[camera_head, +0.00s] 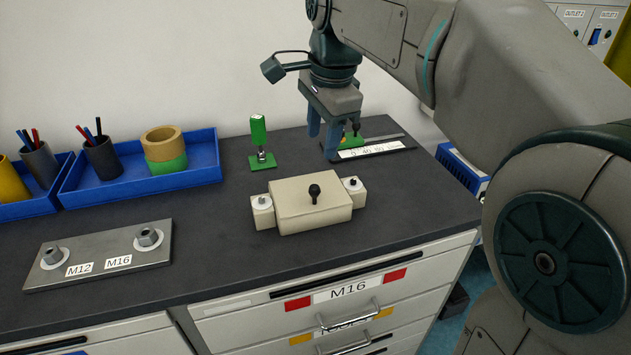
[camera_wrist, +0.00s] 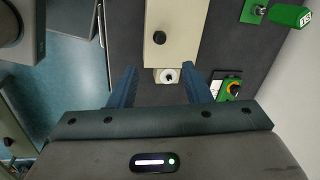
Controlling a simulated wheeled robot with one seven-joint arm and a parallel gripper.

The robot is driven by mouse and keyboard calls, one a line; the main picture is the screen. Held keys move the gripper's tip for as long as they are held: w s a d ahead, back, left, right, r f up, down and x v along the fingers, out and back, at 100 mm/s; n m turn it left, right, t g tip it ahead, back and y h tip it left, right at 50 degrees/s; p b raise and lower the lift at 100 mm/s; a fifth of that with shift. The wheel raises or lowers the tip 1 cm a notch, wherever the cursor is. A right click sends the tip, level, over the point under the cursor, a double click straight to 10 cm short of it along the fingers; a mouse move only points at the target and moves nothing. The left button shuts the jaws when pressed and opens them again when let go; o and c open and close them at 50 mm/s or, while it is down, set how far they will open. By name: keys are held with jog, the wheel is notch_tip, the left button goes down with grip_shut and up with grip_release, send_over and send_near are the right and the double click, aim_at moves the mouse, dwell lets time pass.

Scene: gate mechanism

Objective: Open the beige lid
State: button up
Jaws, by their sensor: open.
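The beige lid (camera_head: 308,203) is the top of a beige box on the dark worktop, with a black knob (camera_head: 314,192) on it. It looks shut. Small beige blocks with white round fittings flank it at the left (camera_head: 263,210) and right (camera_head: 354,188). In the wrist view the lid (camera_wrist: 172,35) is at the top middle, with its black knob (camera_wrist: 159,38) and one white fitting (camera_wrist: 167,75) below. My gripper (camera_head: 325,145) is open and empty, above the worktop behind and slightly right of the lid. Its two blue fingers also show in the wrist view (camera_wrist: 160,82), apart from the lid.
A green upright device (camera_head: 260,145) stands behind the lid. A green mechanism with a scale plate (camera_head: 370,147) lies near my gripper. Blue trays (camera_head: 140,178) with pen cups and tape stand left. A metal M12/M16 plate (camera_head: 100,258) lies front left. The wall closes off the back.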

aim_at(315, 186)
jog(key=f, duration=0.4)
jog(key=w+f, duration=0.1)
jog(key=f, duration=0.3)
jog(key=w+a+f, duration=0.1)
jog(key=f, duration=0.3)
jog(key=shift+f, duration=0.3)
grip_shut()
